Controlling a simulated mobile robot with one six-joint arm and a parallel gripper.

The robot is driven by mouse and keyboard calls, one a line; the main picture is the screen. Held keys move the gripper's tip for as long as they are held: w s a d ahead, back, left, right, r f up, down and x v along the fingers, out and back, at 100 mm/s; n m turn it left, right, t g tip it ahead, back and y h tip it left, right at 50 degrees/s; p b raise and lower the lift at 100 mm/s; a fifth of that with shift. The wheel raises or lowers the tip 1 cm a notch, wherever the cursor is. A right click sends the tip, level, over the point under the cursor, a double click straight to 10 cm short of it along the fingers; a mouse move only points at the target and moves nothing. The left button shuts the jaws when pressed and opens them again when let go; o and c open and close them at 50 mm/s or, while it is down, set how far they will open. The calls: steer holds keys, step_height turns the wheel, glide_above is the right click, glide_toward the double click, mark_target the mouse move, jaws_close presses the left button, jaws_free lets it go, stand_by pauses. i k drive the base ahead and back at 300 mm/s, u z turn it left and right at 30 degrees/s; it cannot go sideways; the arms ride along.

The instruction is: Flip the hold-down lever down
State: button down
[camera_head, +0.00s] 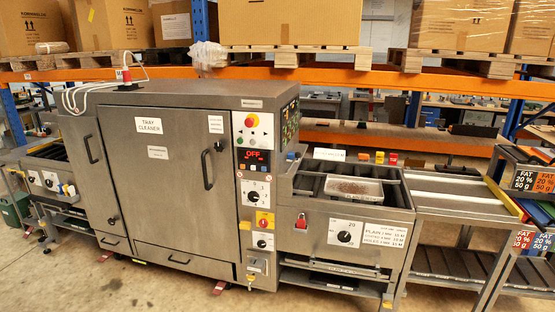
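The grey tray cleaner (160,205) stands in the middle of the camera_head view, with a tall control panel on its right side. To its right is a conveyor section (350,265) with a light tray (345,201) lying between its dark side rails. I cannot pick out the hold-down lever for certain at this size. A small red part (300,221) sits on the front left of the conveyor section, beside a white plate with a black knob (344,237). My gripper and arm are not in view.
An emergency stop button (252,120) and several knobs are on the panel. A roller table (459,205) extends right, beside colored trays (540,180) at the far right. An orange shelf beam (400,80) with boxes runs behind. The floor in front (60,280) is clear.

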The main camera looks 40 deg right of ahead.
mark_target(297, 155)
steer(key=z, duration=0.15)
steer(key=i, duration=0.9)
